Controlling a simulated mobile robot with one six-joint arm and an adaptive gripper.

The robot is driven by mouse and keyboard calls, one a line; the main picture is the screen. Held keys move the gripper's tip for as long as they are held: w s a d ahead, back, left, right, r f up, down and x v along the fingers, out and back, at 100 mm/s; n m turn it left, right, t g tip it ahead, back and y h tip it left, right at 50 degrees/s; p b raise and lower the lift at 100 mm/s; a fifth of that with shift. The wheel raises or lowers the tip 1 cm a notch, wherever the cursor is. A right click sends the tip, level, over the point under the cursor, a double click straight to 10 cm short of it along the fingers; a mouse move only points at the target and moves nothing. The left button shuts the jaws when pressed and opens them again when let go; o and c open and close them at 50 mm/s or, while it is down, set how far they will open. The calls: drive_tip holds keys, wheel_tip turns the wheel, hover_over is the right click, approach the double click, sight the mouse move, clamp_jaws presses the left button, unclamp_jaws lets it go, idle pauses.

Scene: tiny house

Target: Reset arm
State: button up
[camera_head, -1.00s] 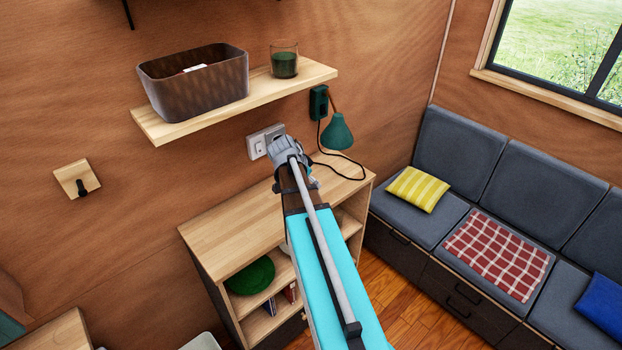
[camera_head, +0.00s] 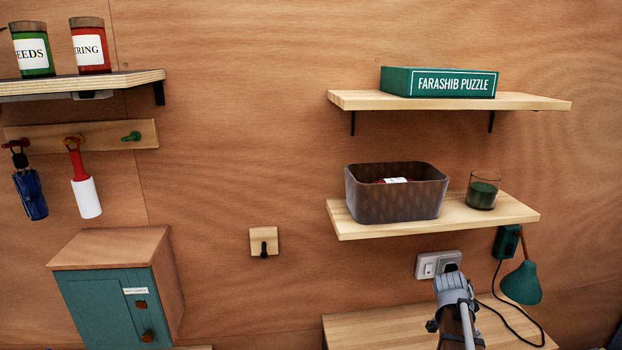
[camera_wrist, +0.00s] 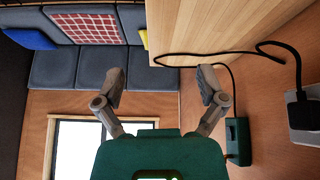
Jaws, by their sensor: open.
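My gripper (camera_wrist: 162,85) shows in the wrist view with its two grey fingers spread wide apart. Nothing is between them. The wooden cabinet top (camera_wrist: 205,30) and the bench fill the background behind the fingers. In the head view only part of my arm shows at the lower right, in front of the cabinet top (camera_head: 385,328) and below the wall socket (camera_head: 428,266). The fingertips cannot be made out there.
A shelf (camera_head: 350,232) with a basket (camera_head: 395,205) and a glass (camera_head: 483,192) is above my arm. A green lamp (camera_head: 522,283) and its cord are close on the right. A puzzle box (camera_head: 438,82) sits on the upper shelf.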

drive_tip(key=s+a+f+n+y+b, duration=0.2)
drive_tip(key=a+n, duration=0.6)
drive_tip(key=a, duration=0.7)
drive_tip(key=s+a+f+n+y+b, duration=0.2)
drive_tip(key=s+a+f+n+y, duration=0.2)
drive_tip(key=a+n, duration=0.4)
drive_tip(key=s+a, duration=0.1)
drive_tip(key=a, duration=0.6)
drive_tip(key=shift+f+g, duration=0.3)
drive_tip(key=shift+f, duration=0.05)
drive_tip(key=shift+s, duration=0.1)
